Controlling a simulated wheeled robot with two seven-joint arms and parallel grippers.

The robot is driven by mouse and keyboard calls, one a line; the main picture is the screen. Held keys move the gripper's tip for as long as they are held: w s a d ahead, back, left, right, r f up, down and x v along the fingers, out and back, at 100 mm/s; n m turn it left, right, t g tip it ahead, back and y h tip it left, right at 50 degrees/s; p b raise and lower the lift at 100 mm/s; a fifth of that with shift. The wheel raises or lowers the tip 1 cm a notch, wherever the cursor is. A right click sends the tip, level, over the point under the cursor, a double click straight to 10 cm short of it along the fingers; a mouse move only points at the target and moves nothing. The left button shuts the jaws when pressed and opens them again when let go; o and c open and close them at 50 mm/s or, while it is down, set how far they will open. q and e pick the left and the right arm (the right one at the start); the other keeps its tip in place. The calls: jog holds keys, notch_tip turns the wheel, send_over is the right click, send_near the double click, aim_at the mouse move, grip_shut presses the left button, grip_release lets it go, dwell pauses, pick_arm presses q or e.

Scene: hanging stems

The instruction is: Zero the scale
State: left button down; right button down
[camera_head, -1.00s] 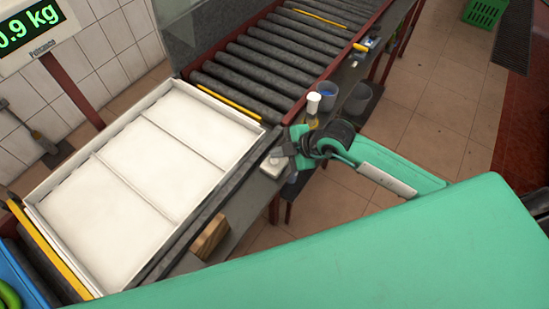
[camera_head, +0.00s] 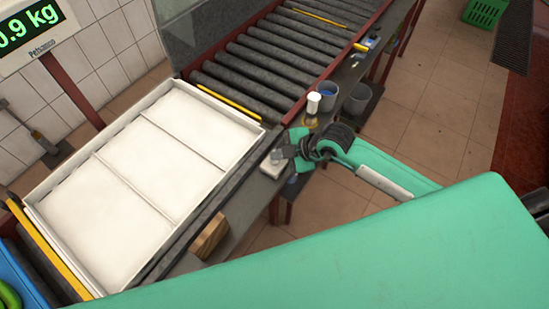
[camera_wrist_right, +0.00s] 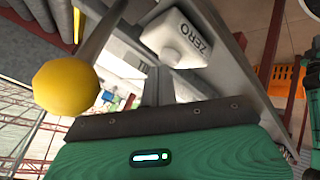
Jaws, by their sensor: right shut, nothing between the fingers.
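The scale's display (camera_head: 30,35) at the top left shows green digits reading 0.9 kg, with the first digit partly cut off. A small white box (camera_head: 270,169) sits on the steel ledge beside the conveyor. In the right wrist view the white box (camera_wrist_right: 181,40) bears the word ZERO. My right gripper (camera_head: 280,153) is shut and empty, with its tip right by the box. I cannot tell whether it touches. A white divided tray (camera_head: 250,128) lies on the scale and looks empty. My left gripper is not in view.
A wooden block (camera_head: 208,237) lies on the ledge nearer me. Black conveyor rollers (camera_head: 265,60) run behind the tray. A yellow ball-shaped thing (camera_wrist_right: 66,87) shows in the wrist view.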

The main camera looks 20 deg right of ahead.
jog(key=shift+f, duration=0.3)
dwell(0.4)
jog(key=shift+r, duration=0.1)
jog(key=shift+r+p, duration=0.8)
jog(key=shift+p, duration=0.15)
notch_tip(320, 180, up, 5)
jog(key=p, duration=0.5)
dwell(0.5)
